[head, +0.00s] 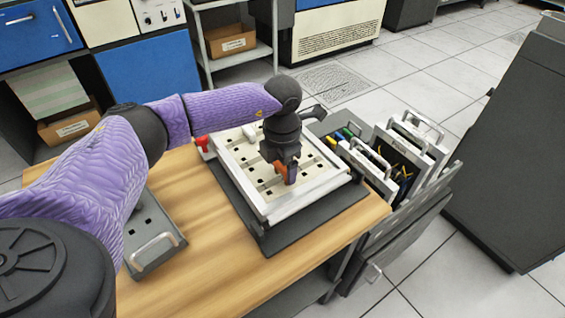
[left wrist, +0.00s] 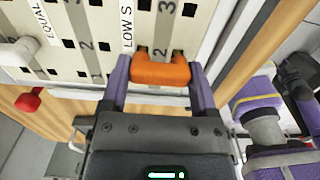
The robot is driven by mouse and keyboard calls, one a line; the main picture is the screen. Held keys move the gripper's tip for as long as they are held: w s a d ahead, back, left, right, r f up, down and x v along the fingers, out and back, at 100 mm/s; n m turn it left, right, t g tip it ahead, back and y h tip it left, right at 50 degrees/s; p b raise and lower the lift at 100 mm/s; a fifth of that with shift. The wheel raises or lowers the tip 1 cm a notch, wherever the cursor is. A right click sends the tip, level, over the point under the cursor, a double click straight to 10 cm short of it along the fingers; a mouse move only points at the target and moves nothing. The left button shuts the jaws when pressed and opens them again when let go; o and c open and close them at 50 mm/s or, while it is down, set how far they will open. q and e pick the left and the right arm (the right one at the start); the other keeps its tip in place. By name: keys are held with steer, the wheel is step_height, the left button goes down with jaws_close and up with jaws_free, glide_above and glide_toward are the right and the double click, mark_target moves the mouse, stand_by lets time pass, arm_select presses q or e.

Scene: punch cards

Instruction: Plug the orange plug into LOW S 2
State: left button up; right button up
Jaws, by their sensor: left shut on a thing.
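The orange plug (left wrist: 160,72) is between the two purple fingers of my left gripper (left wrist: 160,88), which is shut on it. In the left wrist view it lies over the light panel (left wrist: 108,20), in the column beside the label LOW S (left wrist: 126,26), just below the printed 2. Its front has two prongs toward the panel, with dark spots at them; I cannot tell whether they are in the holes. In the head view my left gripper (head: 286,168) points down over the panel (head: 318,183), partly hiding the orange plug (head: 279,169). My right gripper is in neither view.
The panel sits on a dark base on a wooden table (head: 215,240). A red knob (head: 203,143) is at its left side. An open rack (head: 370,170) with coloured plugs stands at its right. A grey tray with a handle (head: 152,245) lies at left. Bare table is in front.

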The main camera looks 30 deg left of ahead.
arm_select(q)
steer(key=shift+f, duration=0.5)
steer(key=shift+f, duration=0.1)
steer(key=o, duration=0.9)
